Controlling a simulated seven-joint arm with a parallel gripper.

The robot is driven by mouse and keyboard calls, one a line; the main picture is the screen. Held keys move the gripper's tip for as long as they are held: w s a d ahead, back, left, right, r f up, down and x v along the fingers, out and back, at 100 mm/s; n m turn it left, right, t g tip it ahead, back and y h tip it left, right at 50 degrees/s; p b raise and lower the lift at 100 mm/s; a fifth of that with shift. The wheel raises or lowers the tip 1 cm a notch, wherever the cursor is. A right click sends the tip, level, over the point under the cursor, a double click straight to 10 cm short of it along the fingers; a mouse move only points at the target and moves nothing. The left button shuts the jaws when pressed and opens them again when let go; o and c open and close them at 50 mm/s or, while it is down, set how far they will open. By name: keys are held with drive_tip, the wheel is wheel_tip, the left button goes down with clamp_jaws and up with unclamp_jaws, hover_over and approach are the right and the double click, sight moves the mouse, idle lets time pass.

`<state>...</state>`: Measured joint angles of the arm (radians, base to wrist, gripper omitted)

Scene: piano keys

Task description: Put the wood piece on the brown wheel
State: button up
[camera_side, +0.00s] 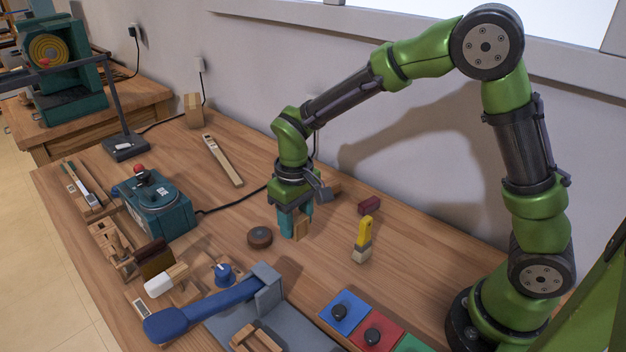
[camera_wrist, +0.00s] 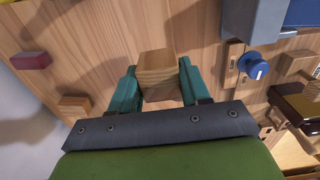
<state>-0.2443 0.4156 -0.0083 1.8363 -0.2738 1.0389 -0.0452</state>
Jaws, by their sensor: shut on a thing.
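The wood piece (camera_side: 302,229) is a light brown block between the teal fingers of my gripper (camera_side: 296,225). In the wrist view, the block (camera_wrist: 157,70) sits between the two fingers of my gripper (camera_wrist: 157,82), which is shut on it. The block is apart from the wheel. I cannot tell whether the block touches the table. I do not see the wheel in the wrist view.
A teal machine (camera_side: 158,205) stands at left. A blue lever (camera_side: 215,308) and coloured button plates (camera_side: 376,330) are in front. Bare table (camera_side: 225,215) lies behind the wheel.

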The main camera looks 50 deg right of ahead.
drive_tip(key=w, duration=0.3)
drive_tip(key=w+a, duration=0.1)
drive_tip(key=w, duration=0.2)
drive_tip(key=w+a+f, duration=0.1)
drive_tip(key=w, duration=0.2)
drive_tip(key=shift+w+a, duration=0.2)
drive_tip(key=shift+w, duration=0.2)
drive_tip(key=shift+f, duration=1.7)
drive_tip(key=shift+f, duration=0.15)
drive_tip(key=o, duration=1)
drive_tip(key=shift+o, duration=0.2)
